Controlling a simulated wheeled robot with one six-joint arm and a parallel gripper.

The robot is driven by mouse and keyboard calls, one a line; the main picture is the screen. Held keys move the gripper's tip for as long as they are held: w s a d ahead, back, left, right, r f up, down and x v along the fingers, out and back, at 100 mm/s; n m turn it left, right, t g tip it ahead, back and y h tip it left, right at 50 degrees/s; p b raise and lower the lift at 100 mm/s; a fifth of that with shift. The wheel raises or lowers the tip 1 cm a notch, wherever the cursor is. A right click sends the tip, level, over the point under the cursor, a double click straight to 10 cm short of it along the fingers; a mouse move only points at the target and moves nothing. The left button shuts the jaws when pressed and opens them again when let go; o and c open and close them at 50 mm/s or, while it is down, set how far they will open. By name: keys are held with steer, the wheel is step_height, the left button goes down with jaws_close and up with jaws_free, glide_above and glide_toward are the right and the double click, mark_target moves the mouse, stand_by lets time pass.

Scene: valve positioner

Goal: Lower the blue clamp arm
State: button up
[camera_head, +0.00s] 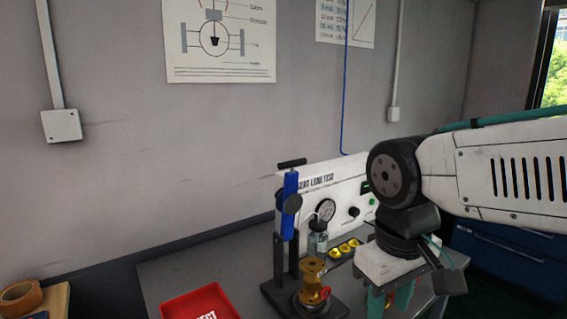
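The blue clamp arm (290,204) stands upright on a dark post at the left end of the test fixture. It has a black crossbar handle on top and a round black knob partway down. A brass valve body (313,272) with a red part stands below and right of it on the dark fixture base (276,293). My gripper (390,300) points down to the right of the valve, apart from the clamp arm. Its teal fingers look apart, with no held thing visible between them; the tips are near the picture's lower edge and hard to see.
A white leak-test panel (340,182) with a gauge (326,210) stands behind the fixture. A small bottle (318,238) and a tray of yellow pieces (345,247) are near it. A red reject bin (200,303) is front left. Bare table (205,265) lies behind the bin.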

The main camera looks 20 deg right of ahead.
steer(key=w+a+r+n+g+h, duration=0.1)
steer(key=w+n+h, duration=0.15)
steer(key=w, duration=0.25)
steer(key=w+a+r+n+h, duration=0.1)
steer(key=w+n, duration=0.2)
steer(key=w, duration=0.2)
steer(key=n+t+h, duration=0.4)
steer(key=n+h, duration=0.5)
steer(key=n, duration=0.6)
glide_toward(289, 165)
steer(key=w+d+f, duration=0.1)
steer(key=w+d, duration=0.1)
steer(key=x, duration=0.8)
steer(key=shift+s, duration=0.25)
jaws_close()
